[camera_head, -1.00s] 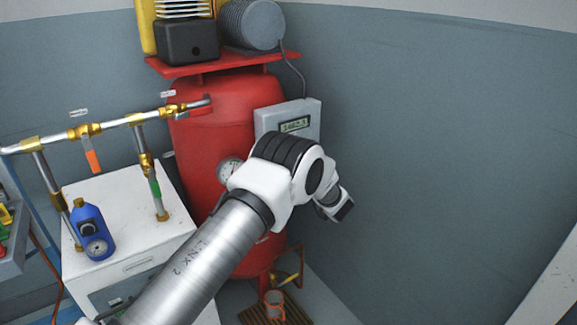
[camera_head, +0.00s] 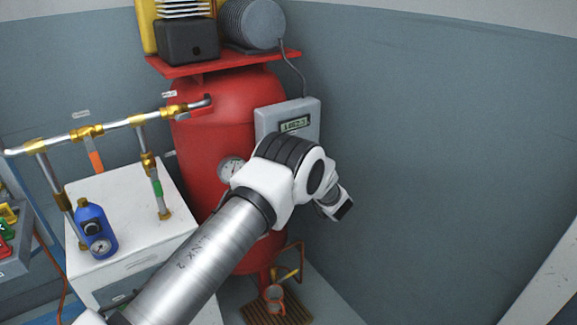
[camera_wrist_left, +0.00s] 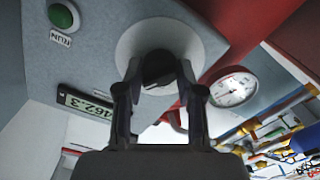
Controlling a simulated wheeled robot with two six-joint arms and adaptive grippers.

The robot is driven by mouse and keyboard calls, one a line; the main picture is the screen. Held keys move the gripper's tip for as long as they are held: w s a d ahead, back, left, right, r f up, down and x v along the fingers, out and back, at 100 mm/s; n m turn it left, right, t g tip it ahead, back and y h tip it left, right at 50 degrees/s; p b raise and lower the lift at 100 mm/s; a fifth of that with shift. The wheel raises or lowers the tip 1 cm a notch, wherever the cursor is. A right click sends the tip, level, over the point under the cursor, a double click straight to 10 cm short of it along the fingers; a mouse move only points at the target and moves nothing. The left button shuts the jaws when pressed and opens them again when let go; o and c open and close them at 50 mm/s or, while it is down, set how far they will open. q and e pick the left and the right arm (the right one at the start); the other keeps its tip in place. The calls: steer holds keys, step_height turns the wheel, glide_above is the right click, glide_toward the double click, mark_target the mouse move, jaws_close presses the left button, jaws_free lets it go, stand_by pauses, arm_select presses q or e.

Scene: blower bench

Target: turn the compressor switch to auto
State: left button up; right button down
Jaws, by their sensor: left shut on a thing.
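The compressor is a red tank (camera_head: 213,125) in the head view, with a grey control box (camera_head: 267,121) on its right side. In the left wrist view, the box's grey face (camera_wrist_left: 105,60) carries a dark switch knob (camera_wrist_left: 158,65) on a round white plate (camera_wrist_left: 190,40). My left gripper (camera_wrist_left: 157,78) is shut on the knob, one finger on each side. The fingers cover part of the knob, and I cannot read its position or any labels around it. My right gripper is not in view.
A green RUN lamp (camera_wrist_left: 63,15) and a digital display (camera_wrist_left: 84,104) are on the box. A pressure gauge (camera_wrist_left: 233,88) sits close to the gripper. A white cabinet (camera_head: 125,225) with pipework and a blue bottle (camera_head: 96,228) stands left. The wall side is clear.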

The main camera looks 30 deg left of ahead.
arm_select(q)
steer(key=shift+r, duration=0.15)
steer(key=o, duration=0.9)
steer(key=shift+o, duration=1.3)
steer(key=shift+a, duration=0.1)
steer(key=v, duration=1.2)
steer(key=shift+f, duration=0.25)
